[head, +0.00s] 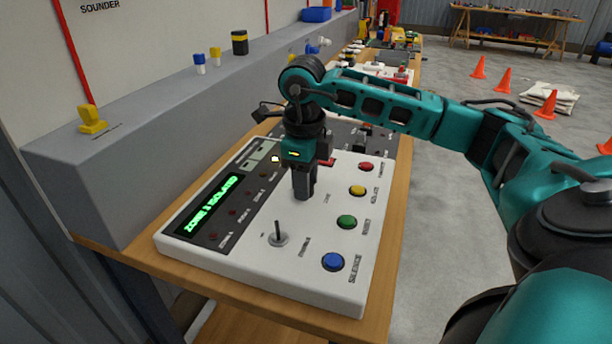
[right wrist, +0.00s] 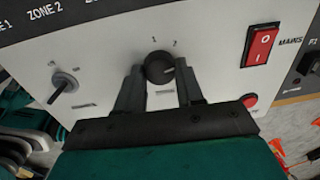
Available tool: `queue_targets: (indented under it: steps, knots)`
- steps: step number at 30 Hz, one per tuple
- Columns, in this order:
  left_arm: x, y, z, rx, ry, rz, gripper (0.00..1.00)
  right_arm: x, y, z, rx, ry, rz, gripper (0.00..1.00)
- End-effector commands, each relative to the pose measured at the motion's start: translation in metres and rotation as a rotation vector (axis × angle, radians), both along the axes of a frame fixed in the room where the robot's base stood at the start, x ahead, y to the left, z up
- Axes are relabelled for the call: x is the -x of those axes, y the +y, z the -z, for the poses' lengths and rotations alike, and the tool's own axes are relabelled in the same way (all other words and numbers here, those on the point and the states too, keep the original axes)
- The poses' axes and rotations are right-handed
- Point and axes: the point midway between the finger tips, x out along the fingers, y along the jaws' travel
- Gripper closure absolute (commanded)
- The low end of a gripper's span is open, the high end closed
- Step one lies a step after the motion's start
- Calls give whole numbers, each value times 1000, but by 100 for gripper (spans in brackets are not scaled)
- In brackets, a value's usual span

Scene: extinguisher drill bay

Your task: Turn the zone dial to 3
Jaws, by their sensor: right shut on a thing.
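The zone dial (right wrist: 158,66) is a round black knob on the white control panel (head: 250,262). In the right wrist view the figures 1 and 2 show above it, and a pale mark on it points to the right. My right gripper (head: 304,196) points down at the panel and is shut on the dial, with one finger on each side (right wrist: 157,80). In the head view the gripper hides the dial. A green lit display (head: 210,205) shows text ending in ISOLATED; its zone figure is hard to read. My left gripper is not in view.
A key-like toggle switch (head: 279,238) stands on the panel nearer me. Blue (head: 333,262), green (head: 347,222), yellow (head: 357,190) and red (head: 366,167) buttons line the right side. A red mains rocker (right wrist: 262,45) sits right of the dial. A grey ledge (head: 150,170) borders the left.

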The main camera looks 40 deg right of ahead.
Motion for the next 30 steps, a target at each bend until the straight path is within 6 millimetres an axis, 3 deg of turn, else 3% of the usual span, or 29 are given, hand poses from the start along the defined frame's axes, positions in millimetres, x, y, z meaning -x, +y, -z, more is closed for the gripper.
queue_targets:
  steps: [12, 29, 30]
  knots:
    - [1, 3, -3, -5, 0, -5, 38, -1, 0, -1, 1, -3, 193, 94]
    - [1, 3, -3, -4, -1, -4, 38, -1, 0, -1, 0, -4, 221, 94]
    - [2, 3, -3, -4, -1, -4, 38, -1, 0, -1, 0, -4, 221, 60]
